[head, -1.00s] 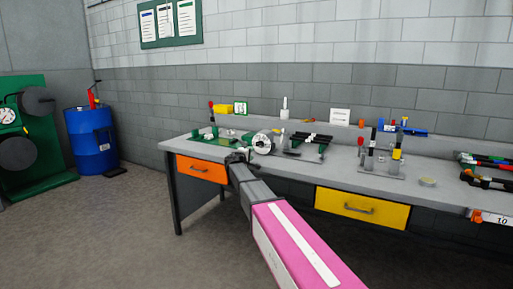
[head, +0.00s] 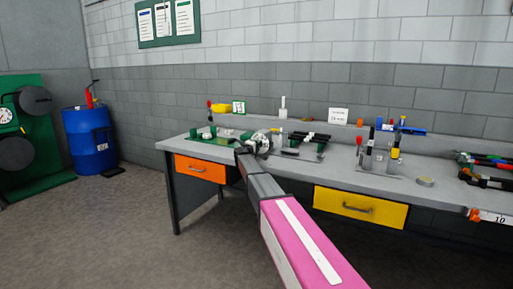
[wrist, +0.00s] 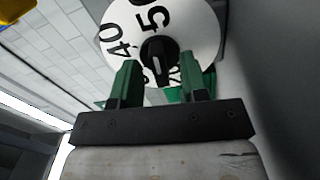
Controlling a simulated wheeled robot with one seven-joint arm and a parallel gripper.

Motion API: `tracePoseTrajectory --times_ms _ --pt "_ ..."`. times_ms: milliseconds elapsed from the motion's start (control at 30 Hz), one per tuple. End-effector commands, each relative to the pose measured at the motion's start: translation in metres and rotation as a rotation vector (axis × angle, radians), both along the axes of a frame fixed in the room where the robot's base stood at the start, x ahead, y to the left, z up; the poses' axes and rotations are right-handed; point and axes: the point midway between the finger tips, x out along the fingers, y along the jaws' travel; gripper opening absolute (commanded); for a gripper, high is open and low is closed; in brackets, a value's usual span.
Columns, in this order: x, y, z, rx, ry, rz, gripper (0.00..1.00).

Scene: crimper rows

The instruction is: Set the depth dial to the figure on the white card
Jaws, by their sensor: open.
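The depth dial (head: 265,136) is a white disc with black figures at the back of the bench, left of centre, partly hidden by my arm. In the wrist view, the dial (wrist: 195,30) shows 40 and 50, with another figure partly covered below. A black knob (wrist: 157,62) sits at its middle. My gripper (wrist: 160,70) is open, its green fingers either side of the knob's lower part; I cannot tell if they touch it. My gripper (head: 243,150) is in front of the dial in the head view. A white card (head: 338,118) stands at the bench back, its writing too small to read.
The grey bench (head: 300,172) has an orange drawer (head: 201,168) and a yellow drawer (head: 360,207). Black-handled tools (head: 310,138) lie right of the dial. A tool stand (head: 378,165) is further right.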

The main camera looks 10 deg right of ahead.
Motion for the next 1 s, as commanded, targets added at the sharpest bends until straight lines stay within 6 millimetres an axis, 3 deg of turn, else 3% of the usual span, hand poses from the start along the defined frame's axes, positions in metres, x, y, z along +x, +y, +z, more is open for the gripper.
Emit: tracePoseTrajectory --times_ms 233,267,367,400,733,1000 --pt "0.0009 -0.001 0.0001 0.0 0.0 0.0 0.4" --pt "0.0008 -0.0009 0.0001 0.0 0.0 0.0 0.34" --pt "0.0007 -0.0009 0.0001 0.0 0.0 0.0 0.01" --pt "0.0008 -0.0008 0.0001 0.0 0.0 0.0 0.0" --pt "0.0007 -0.0007 0.0 -0.02 0.015 0.0 0.0" --pt "0.0005 -0.0006 0.0001 -0.135 0.1 0.0 0.0"
